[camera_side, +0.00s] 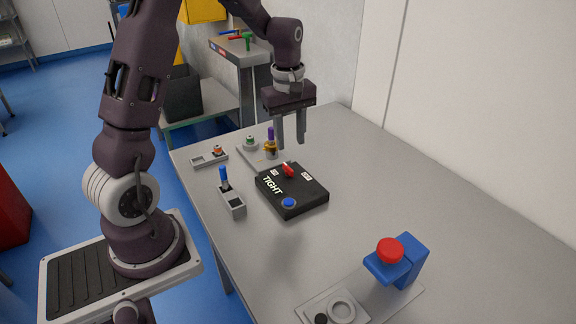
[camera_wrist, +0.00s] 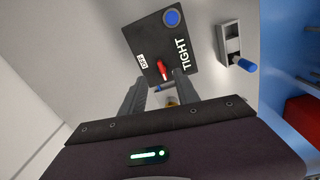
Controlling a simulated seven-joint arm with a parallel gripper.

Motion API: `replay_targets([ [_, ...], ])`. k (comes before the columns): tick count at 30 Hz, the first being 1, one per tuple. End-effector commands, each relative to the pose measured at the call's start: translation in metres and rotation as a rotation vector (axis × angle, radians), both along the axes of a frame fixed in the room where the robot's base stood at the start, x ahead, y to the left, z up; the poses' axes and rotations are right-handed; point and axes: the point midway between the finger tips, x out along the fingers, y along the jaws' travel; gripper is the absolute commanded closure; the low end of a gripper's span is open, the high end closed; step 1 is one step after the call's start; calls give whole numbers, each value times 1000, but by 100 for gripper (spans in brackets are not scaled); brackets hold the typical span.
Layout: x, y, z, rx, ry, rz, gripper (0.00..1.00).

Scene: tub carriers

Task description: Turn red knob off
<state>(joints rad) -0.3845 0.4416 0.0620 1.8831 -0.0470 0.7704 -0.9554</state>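The red knob (camera_side: 288,169) sits on top of a black box (camera_side: 304,196) marked TIGHT, near its far edge. Small white labels lie on either side of the knob; the one in the wrist view reads OFF (camera_wrist: 142,61). The red knob (camera_wrist: 162,68) also shows in the wrist view, just past the fingertips. The other label is hidden in the wrist view.
A blue button (camera_side: 288,203) is on the box's near corner. A blue-handled switch (camera_side: 230,197) stands left of it. A purple-topped part (camera_side: 270,140) stands behind the box. A blue block with a red button (camera_side: 392,260) is at the front right. The table's right side is clear.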

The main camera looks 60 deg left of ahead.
Motion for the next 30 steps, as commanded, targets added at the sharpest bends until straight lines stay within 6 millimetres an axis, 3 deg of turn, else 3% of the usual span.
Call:
replay_targets([
  [1,3,10,-17,-9,23,62,63],
  [4,7,21,-34,-17,42,136,63],
  [15,6,21,-97,-20,48,146,63],
  [25,7,21,-106,-18,45,143,63],
  [30,7,21,-106,-18,45,143,94],
])
